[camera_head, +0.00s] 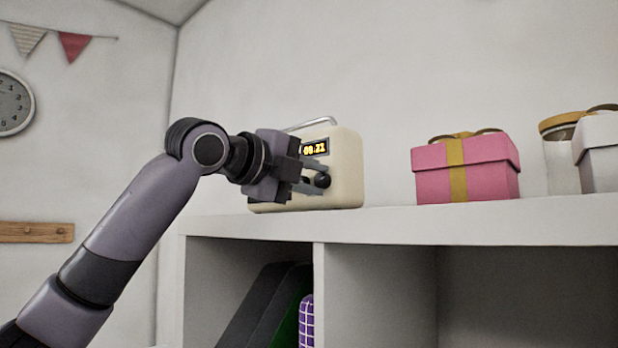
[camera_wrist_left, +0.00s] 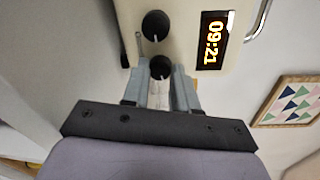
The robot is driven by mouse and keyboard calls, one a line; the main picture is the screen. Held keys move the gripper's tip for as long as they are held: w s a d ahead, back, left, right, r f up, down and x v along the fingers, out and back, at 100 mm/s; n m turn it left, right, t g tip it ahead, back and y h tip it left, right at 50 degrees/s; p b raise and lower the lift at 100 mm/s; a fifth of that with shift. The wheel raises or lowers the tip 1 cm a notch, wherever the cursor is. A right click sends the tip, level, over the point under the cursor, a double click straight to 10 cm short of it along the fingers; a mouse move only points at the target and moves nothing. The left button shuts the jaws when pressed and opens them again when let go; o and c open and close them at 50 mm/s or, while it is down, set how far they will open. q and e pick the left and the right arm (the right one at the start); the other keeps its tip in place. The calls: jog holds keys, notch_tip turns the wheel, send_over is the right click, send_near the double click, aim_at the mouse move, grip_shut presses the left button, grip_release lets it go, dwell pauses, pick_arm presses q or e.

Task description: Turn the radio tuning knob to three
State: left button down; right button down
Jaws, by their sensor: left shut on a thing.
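The cream radio (camera_head: 347,165) stands upright on the white shelf top, with a metal handle and a lit display (camera_head: 314,147). In the left wrist view the radio (camera_wrist_left: 183,14) appears turned sideways, and its display (camera_wrist_left: 213,40) reads 09:21. It has two round dark knobs side by side. My left gripper (camera_head: 315,176) is at the front of the radio, shut on the knob on the radio's right side (camera_wrist_left: 160,66). The other knob (camera_wrist_left: 155,25) is free beside the fingers. No scale or number shows around the held knob. My right gripper is not in view.
A pink gift box (camera_head: 465,170) with a gold ribbon stands to the right on the shelf top (camera_head: 420,221). A lidded jar (camera_head: 561,160) and a white box (camera_head: 599,155) are farther right. Open compartments lie below. The shelf between radio and pink box is clear.

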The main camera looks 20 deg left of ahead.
pick_arm(q)
jog(key=m, duration=0.5)
jog(key=shift+d+y, duration=0.1)
jog(key=shift+y, duration=0.2)
jog(key=m, duration=0.5)
jog(key=shift+f+y, duration=0.1)
jog(key=shift+y, duration=0.2)
jog(key=m+t, duration=0.1)
jog(key=m, duration=0.4)
jog(key=shift+d, duration=0.1)
jog(key=shift+f+m, duration=0.1)
jog(key=shift+m, duration=2.6)
jog(key=c, duration=1.1)
grip_release()
jog(key=shift+c, duration=0.2)
jog(key=shift+s, duration=0.15)
jog(key=b+v, duration=0.1)
jog(key=v, duration=0.6)
